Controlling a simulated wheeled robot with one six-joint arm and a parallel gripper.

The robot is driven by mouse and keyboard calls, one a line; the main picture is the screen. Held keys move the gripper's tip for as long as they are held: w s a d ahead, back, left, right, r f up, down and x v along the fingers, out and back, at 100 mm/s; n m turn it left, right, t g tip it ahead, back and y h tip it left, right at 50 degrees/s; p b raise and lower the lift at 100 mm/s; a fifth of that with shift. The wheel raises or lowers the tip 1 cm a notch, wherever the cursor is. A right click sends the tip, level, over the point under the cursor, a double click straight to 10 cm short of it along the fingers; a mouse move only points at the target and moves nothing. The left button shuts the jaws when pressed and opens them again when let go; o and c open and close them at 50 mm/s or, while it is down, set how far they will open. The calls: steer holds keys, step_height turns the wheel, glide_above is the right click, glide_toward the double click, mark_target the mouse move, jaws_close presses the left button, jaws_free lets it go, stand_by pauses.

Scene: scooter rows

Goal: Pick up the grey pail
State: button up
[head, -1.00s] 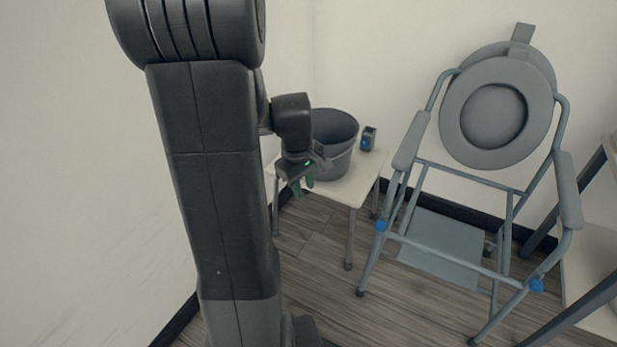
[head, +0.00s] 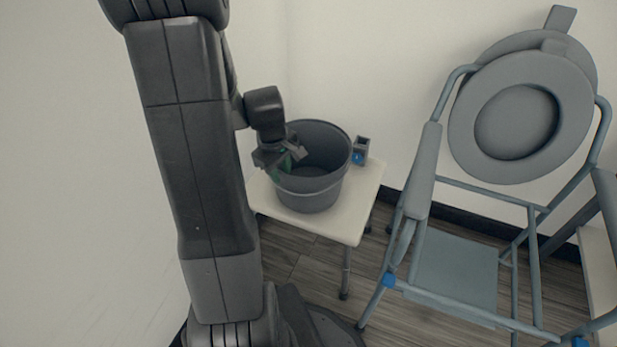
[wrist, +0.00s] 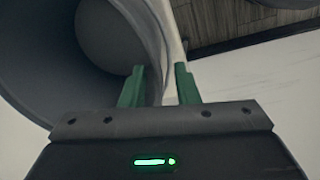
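The grey pail (head: 312,188) stands upright, open at the top, on a small white-topped stool (head: 345,215). My gripper (head: 288,162) is at the pail's near left rim, its green fingers partly hidden by my wrist. In the wrist view the pail (wrist: 45,55) fills the left side. My gripper (wrist: 160,85) is open there, with the left finger over the pail's inside and the right finger outside it. The pail's wall runs between the fingers, with a gap visible; I cannot tell whether either finger touches it.
A small dark box with a blue mark (head: 361,152) stands just right of the pail on the stool. A grey commode chair (head: 450,270) stands to the right. A white wall is close behind and at left. Some wood floor is bare between stool and chair.

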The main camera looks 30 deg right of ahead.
mark_target(283, 182)
steer(key=f, duration=0.1)
steer(key=f+b, duration=0.1)
steer(key=f, duration=0.1)
steer(key=f+b, duration=0.1)
steer(key=f, duration=0.1)
steer(key=shift+w+d+f, duration=0.1)
steer(key=shift+w+d, duration=0.25)
jaws_close()
stand_by(1.0)
